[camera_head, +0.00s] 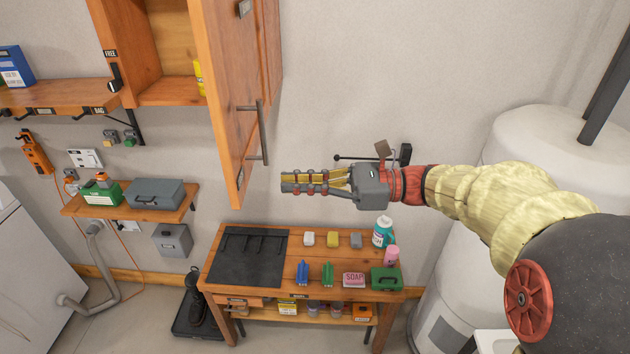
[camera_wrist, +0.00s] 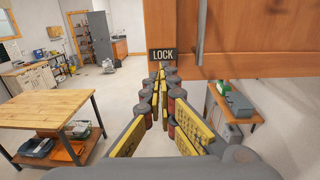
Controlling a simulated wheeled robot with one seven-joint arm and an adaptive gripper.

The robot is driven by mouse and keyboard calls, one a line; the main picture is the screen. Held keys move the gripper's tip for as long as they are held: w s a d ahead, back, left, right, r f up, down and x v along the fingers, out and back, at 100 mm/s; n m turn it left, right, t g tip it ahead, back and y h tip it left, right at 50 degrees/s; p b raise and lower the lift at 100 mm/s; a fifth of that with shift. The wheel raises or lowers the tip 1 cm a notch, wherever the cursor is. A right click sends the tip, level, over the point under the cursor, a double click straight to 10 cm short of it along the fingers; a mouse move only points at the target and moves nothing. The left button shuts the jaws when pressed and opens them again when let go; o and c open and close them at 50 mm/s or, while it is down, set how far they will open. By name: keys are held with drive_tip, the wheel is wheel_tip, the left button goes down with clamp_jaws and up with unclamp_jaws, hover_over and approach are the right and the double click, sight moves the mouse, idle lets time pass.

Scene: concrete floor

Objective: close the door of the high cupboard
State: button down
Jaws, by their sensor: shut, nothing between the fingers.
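The high cupboard (camera_head: 172,40) is on the wall at the upper left in the head view. Its wooden door (camera_head: 228,85) stands open, swung out toward me, with a dark vertical bar handle (camera_head: 262,132) on its face. My gripper (camera_head: 285,183) is shut and empty, to the right of the door's lower edge and apart from it. In the wrist view the closed fingers (camera_wrist: 160,72) point at a wooden panel (camera_wrist: 250,42) with a LOCK label (camera_wrist: 163,55) just beyond the tips. A grey bar (camera_wrist: 200,35) hangs on that panel.
A workbench (camera_head: 345,297) with soap, bottles and brushes stands below my gripper. A small shelf (camera_head: 130,208) holds a grey toolbox at left. A white tank (camera_head: 545,150) stands at right.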

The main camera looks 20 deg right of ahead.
sight(240, 185)
drive_tip(key=p+x, duration=0.1)
drive_tip(key=x, duration=0.6)
drive_tip(key=shift+a, duration=0.15)
drive_tip(key=shift+w+a, duration=0.1)
